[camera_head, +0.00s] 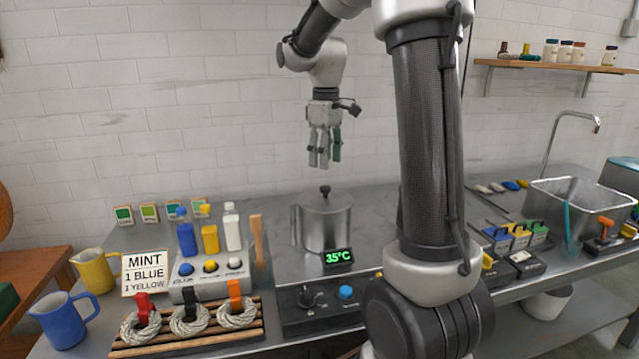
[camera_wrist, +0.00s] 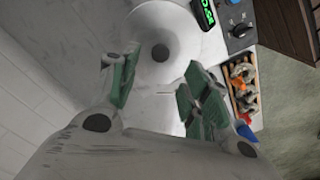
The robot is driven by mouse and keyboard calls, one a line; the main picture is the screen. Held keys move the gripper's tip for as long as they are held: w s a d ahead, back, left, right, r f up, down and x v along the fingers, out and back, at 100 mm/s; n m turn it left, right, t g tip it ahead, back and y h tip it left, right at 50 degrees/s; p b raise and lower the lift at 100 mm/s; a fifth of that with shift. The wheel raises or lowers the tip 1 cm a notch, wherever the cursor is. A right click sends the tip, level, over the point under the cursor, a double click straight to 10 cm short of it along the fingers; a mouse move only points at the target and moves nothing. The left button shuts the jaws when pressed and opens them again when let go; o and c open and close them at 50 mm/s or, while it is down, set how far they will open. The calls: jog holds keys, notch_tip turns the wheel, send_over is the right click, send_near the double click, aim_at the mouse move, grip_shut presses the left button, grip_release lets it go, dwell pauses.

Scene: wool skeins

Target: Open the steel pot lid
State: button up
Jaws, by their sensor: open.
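Wool skeins (camera_head: 189,318) lie on a slatted rack at front left. A steel basin (camera_head: 570,212) is at right.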

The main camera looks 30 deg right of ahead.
aim_at(325, 187)
notch_tip(325, 187, down, 8)
jog(key=shift+r, duration=0.1)
dwell(0.4)
grip_shut()
